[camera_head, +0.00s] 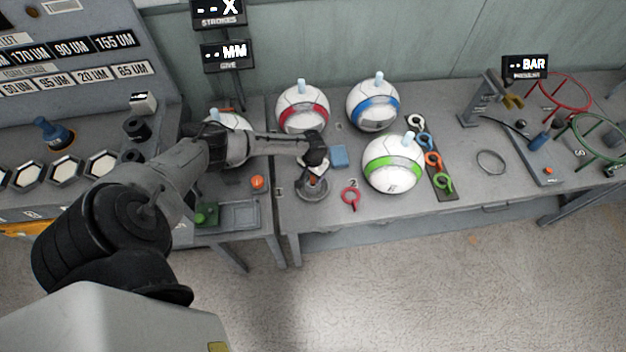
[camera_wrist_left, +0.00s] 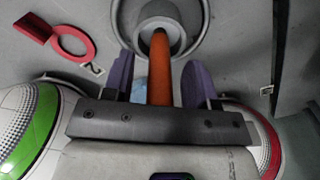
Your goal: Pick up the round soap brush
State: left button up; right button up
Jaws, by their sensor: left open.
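The round soap brush (camera_head: 313,190) stands on the bench left of the middle, its grey round base down. In the left wrist view its orange handle (camera_wrist_left: 160,70) points toward the camera. My left gripper (camera_head: 313,163) is directly over the brush in the head view. In the left wrist view my left gripper (camera_wrist_left: 160,78) is open, with one purple finger on each side of the handle. A gap shows between the handle and each finger. The gripper hides the upper handle in the head view. My right gripper is not in view.
A red-banded ball (camera_head: 302,108), a blue-banded ball (camera_head: 373,104) and a green-banded ball (camera_head: 391,165) stand close by. A blue block (camera_head: 339,156) and a red ring tag (camera_head: 351,196) lie right of the brush. A rack of coloured rings (camera_head: 437,172) lies farther right.

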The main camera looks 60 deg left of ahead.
pick_arm(q)
jog(key=shift+r, duration=0.1)
jog(key=shift+c, duration=0.2)
grip_shut()
